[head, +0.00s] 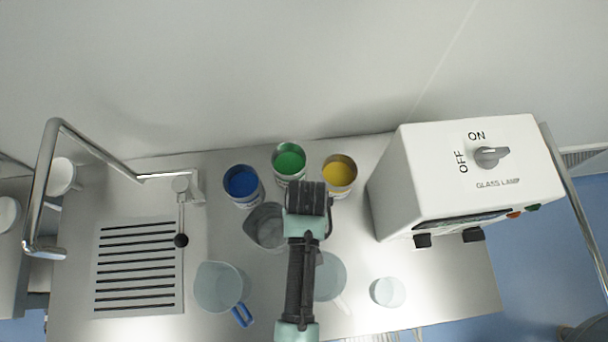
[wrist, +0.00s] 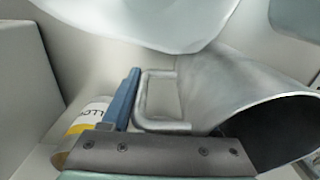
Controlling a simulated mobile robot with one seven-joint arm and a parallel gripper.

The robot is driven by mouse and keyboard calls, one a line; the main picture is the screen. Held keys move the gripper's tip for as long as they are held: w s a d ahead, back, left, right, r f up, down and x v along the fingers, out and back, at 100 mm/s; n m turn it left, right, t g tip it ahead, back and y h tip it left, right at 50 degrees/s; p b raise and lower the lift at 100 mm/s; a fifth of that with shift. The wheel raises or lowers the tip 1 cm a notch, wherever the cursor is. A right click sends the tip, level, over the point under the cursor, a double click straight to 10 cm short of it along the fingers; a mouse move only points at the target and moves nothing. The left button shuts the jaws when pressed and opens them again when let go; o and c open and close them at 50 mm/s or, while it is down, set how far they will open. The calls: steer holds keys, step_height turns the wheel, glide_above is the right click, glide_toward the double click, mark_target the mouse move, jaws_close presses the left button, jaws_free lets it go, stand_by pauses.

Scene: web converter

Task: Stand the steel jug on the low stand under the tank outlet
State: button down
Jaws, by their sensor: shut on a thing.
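The steel jug (head: 264,227) is a grey metal vessel with an open top, on or just above the steel worktop in the head view, partly hidden by my arm. In the wrist view the jug (wrist: 215,85) fills the right side, its dark mouth at lower right and its looped handle (wrist: 143,98) facing my gripper. My gripper (wrist: 130,88) is at the handle, shut on the jug; one blue finger shows beside it. In the head view the fingertips are hidden under my wrist. I cannot make out for sure a tank, its outlet or the low stand.
Blue (head: 243,185), green (head: 289,161) and yellow (head: 340,174) paint cans stand behind the jug. A blue-handled jug (head: 217,285), a pale jug (head: 330,278) and a cup (head: 388,292) stand in front. A slotted plate (head: 137,222) and bent pipe (head: 100,152) are left, a white machine (head: 440,180) right.

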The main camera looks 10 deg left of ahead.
steer(key=shift+f, duration=0.1)
steer(key=shift+c, duration=0.8)
jaws_free()
